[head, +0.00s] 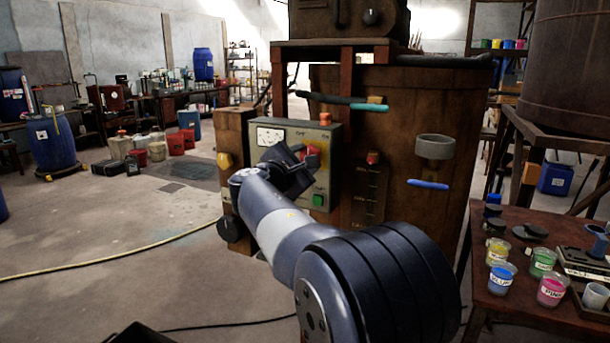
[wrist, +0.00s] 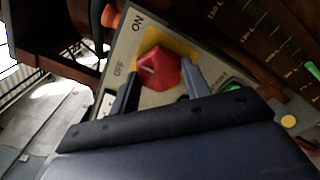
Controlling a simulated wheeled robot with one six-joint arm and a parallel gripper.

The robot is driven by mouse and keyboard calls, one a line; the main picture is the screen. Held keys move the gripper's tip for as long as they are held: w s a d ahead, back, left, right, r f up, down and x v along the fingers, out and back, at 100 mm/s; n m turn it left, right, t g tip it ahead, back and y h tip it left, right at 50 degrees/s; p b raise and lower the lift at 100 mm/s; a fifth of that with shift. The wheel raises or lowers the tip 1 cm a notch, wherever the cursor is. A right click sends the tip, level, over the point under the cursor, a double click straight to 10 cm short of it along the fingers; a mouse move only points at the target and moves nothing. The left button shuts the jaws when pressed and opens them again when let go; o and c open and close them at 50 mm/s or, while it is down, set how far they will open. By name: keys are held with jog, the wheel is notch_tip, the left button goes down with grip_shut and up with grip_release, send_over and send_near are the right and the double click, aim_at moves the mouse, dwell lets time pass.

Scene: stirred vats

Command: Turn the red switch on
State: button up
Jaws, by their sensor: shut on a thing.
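The red switch (wrist: 160,70) is a faceted knob on a yellow plate on the grey control panel (head: 333,185). In the wrist view the ON label is at the top and the OFF label is to the left of the knob. A white mark shows on the knob's face, on the side towards OFF; its exact angle is hard to tell. My gripper (wrist: 158,80) has one finger on each side of the knob and is shut on it. In the head view my gripper (head: 297,165) partly covers the switch (head: 313,153) and the panel.
A green button (head: 318,200) sits below the switch, and a gauge (head: 270,136) is at the panel's upper left. An orange knob (head: 325,119) tops the panel. The brown vat (head: 420,110) stands behind. A table (head: 490,222) with paint cups is at the right.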

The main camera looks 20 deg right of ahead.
jog(key=shift+m+b, duration=4)
jog(key=shift+m, duration=0.4)
jog(key=o, duration=1)
jog(key=shift+r, duration=0.1)
jog(key=v, duration=1)
jog(key=shift+s+a, duration=0.25)
jog(key=shift+a, duration=0.05)
